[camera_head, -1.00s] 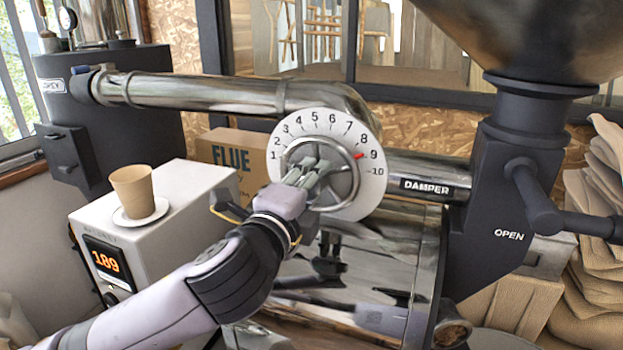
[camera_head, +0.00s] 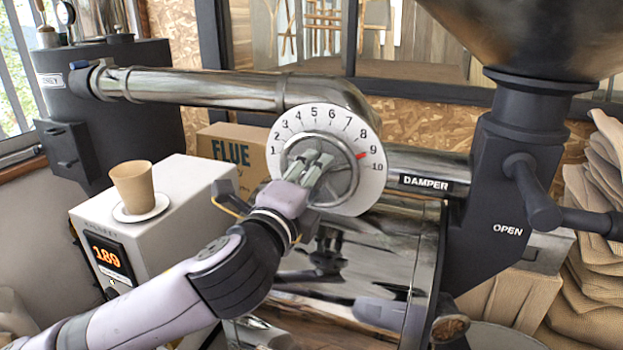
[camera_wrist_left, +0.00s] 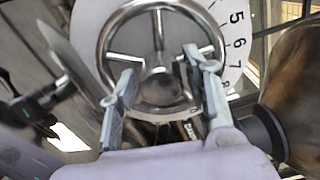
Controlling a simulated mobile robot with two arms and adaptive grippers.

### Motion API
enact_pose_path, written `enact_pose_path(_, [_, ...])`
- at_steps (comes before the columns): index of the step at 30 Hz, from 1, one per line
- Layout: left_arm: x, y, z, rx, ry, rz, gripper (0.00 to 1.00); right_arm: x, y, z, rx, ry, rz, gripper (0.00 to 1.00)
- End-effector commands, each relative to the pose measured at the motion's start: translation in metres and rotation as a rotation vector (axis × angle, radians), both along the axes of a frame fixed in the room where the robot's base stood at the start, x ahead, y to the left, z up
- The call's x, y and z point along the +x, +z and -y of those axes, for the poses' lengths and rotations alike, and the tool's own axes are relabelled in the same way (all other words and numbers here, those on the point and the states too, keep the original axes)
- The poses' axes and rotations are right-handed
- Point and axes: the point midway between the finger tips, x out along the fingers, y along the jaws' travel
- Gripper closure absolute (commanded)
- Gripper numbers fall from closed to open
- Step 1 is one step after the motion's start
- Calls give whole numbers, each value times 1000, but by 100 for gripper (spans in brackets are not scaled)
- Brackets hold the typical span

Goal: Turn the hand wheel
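The hand wheel (camera_head: 349,185) is a silver spoked ring in front of a white dial (camera_head: 288,129) numbered 1 to 10. A red mark (camera_head: 361,155) shows near the 9. My left gripper (camera_head: 318,168) reaches in from the lower left, its fingers in front of the wheel's middle. In the left wrist view, the wheel's hub (camera_wrist_left: 160,86) lies between the two spread fingers of the gripper (camera_wrist_left: 160,80). The fingers are apart, with gaps beside the hub; whether they touch a spoke is unclear. My right gripper is out of view.
A steel pipe (camera_head: 200,87) runs left from the dial. The black hopper neck and lever (camera_head: 535,200) stand right.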

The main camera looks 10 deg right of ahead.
Motion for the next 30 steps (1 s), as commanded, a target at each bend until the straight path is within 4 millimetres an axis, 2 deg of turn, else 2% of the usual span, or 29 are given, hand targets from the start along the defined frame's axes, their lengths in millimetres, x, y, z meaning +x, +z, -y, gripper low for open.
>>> enact_pose_path(3, [0,1,0,-1,1,1,46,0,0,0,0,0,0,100])
enact_pose_path(15, [-6,1,-5,-2,1,1,46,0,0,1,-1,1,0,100])
enact_pose_path(20, [-27,1,-19,-2,0,2,46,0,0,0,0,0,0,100])
enact_pose_path(30, [-81,1,-55,-2,0,1,46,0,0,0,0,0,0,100])
